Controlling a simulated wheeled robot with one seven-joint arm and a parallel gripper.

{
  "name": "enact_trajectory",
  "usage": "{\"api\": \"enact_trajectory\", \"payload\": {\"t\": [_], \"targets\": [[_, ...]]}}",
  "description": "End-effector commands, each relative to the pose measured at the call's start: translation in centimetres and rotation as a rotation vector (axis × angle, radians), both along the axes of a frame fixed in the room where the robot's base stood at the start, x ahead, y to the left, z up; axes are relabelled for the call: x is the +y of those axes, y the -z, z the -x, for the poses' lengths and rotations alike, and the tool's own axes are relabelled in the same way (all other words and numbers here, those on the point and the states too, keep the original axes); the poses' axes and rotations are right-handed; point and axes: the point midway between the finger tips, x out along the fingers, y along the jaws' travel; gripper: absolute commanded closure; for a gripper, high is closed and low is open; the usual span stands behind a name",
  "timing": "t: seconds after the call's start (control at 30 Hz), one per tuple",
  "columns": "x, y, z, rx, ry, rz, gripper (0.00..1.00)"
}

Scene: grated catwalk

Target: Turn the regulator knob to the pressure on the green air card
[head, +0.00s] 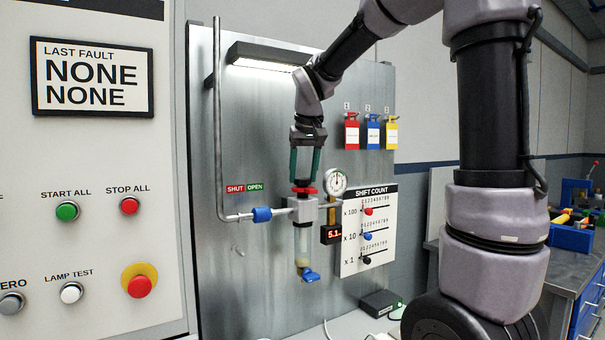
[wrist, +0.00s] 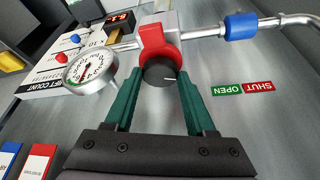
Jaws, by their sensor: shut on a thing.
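The regulator knob (wrist: 160,72) is dark with a white mark, on top of the regulator body (head: 302,210). A red piece (wrist: 157,42) sits beside it. My gripper (head: 304,178) points down from above, with its green fingers on both sides of the knob in the wrist view (wrist: 160,78), shut on it. The round gauge (head: 336,182) is to the right of the knob; in the wrist view (wrist: 90,72) its needle is too small to read surely. A red-lit display (head: 331,234) seems to read 5.1. I see no green air card.
A blue-handled pipe (head: 262,215) runs left of the regulator. Red (head: 352,133), blue (head: 373,134) and yellow (head: 391,133) tags hang at upper right. A shift count board (head: 350,262) stands close on the right. A button cabinet (head: 90,190) is at left.

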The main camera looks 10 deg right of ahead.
Motion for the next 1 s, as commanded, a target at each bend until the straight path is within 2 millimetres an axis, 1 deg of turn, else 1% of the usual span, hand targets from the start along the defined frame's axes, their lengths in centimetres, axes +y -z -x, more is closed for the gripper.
{"api": "enact_trajectory", "payload": {"t": [0.2, 0.43, 0.7, 1.0], "targets": [[-0.2, -0.03, 0.01, 0.001, -0.153, -0.001, 1.0], [-0.25, -0.02, -0.01, 0.001, -0.261, -0.001, 1.0], [-0.3, -0.01, -0.03, 0.001, -0.31, 0.0, 1.0], [-0.31, 0.0, -0.02, 0.001, -0.314, -0.001, 1.0]]}}
